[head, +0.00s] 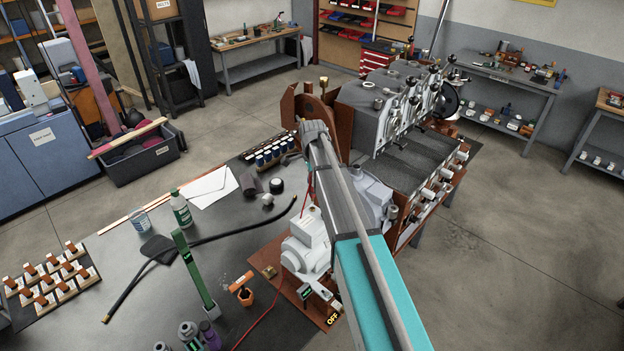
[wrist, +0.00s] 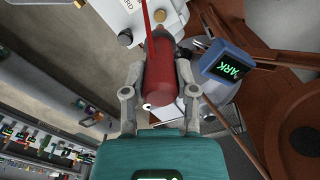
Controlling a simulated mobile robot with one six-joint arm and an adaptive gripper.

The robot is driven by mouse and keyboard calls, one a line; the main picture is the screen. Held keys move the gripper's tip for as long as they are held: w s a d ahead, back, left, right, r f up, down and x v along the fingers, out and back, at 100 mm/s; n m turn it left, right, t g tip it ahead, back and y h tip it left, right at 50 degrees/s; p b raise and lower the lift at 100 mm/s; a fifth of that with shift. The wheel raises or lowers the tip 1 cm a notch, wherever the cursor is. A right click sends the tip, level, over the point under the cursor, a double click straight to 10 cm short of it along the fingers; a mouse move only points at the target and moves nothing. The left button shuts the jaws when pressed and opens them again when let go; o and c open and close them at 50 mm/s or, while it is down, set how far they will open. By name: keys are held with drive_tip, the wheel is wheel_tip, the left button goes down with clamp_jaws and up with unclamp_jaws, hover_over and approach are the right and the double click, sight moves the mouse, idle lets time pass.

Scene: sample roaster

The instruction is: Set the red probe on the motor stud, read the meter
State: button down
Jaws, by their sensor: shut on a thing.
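My gripper (wrist: 161,72) is shut on the red probe (wrist: 162,62), with one finger on each side of its body. A thin red lead runs up from the probe in the wrist view. A blue-cased meter (wrist: 228,62) is to the right of the probe there, its dark display showing green letters that look like "ARK", tilted. In the head view my gripper (head: 315,130) is at the brown upright panel of the roaster, and my arm hides the probe. A pale motor-like machine (head: 306,246) stands below, partly behind my arm. I cannot make out the motor stud.
The roaster (head: 400,110) stands right of my arm. A red lead (head: 262,318) lies on the bench. Open floor is at right.

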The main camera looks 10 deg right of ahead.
drive_tip(key=shift+r+p, duration=1.35)
drive_tip(key=shift+r, duration=0.25)
drive_tip(key=shift+s+f, duration=0.1)
